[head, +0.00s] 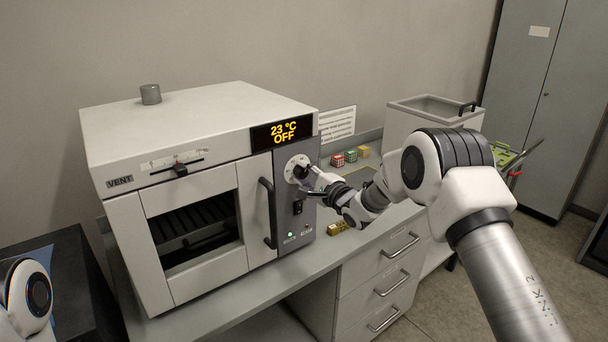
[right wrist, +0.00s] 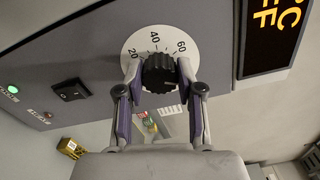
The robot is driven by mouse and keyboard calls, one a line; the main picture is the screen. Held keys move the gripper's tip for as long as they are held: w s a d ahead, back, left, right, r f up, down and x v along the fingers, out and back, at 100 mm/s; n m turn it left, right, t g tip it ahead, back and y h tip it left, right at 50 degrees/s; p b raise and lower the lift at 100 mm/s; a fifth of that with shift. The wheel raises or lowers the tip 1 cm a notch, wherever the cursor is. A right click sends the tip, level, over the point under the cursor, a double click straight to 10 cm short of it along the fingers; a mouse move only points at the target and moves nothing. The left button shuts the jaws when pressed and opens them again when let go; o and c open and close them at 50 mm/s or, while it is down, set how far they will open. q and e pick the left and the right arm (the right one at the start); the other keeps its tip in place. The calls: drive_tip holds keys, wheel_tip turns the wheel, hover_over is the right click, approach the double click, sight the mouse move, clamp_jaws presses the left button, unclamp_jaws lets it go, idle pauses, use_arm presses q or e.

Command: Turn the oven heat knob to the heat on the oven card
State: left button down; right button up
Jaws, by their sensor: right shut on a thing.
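The oven (head: 185,180) stands on the bench, and its display (head: 284,131) reads 23 °C OFF. The black heat knob (right wrist: 158,72) sits on a white dial (right wrist: 131,50) marked 20, 40 and 60 where it shows. The dial also shows on the oven's right panel in the head view. My right gripper (head: 305,174) is shut on the knob, with one finger on each side in the right wrist view. My left gripper is out of view.
A vertical door handle (head: 268,212) and a black switch (head: 298,207) are close to the knob. A grey lidded box (head: 432,112) stands at the back right.

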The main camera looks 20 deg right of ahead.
drive_tip(key=o, duration=1.2)
drive_tip(key=shift+d, duration=0.1)
drive_tip(key=shift+c, duration=0.2)
drive_tip(key=v, duration=1.2)
